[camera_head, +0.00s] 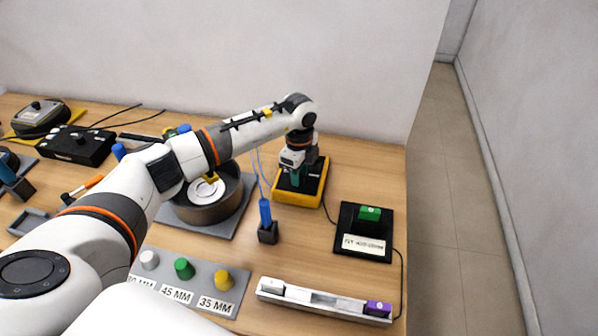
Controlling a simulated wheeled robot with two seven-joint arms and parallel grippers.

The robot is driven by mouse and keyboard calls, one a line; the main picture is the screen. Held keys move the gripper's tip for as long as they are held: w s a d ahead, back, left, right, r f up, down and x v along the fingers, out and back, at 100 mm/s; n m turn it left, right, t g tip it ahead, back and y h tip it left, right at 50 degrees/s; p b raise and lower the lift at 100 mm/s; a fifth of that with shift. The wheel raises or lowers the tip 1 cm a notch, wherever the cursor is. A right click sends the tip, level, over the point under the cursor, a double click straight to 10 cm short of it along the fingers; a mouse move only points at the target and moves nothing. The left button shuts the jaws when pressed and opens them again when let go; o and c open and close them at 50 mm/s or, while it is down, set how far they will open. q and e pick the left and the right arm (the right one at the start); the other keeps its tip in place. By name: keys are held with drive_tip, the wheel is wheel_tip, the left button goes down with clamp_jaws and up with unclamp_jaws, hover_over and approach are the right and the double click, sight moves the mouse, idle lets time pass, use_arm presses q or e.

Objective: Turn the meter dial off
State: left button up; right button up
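The meter (298,199) is a black-faced box with a yellow body, lying on the table right of centre, near the back. My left arm reaches over from the left and bends down above it. My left gripper (296,179) points down at the meter's face, with its dark green tips at or just above the dial area. The gripper covers the dial, so I cannot see the dial's setting or whether the tips touch it. The opening between the fingers is too small to make out. My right gripper is not in view.
A round brown pot (208,211) on a grey plate stands left of the meter. A blue-handled probe (265,212) stands in a black holder in front. A black box with a green switch (370,213) lies to the right. A white rail (325,303) lies at the front.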

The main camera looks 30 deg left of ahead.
use_arm(q)
drive_tip(key=o, duration=0.4)
drive_tip(key=shift+r, duration=0.1)
wheel_tip(320, 180, up, 12)
drive_tip(key=b, duration=0.3)
idle(0.4)
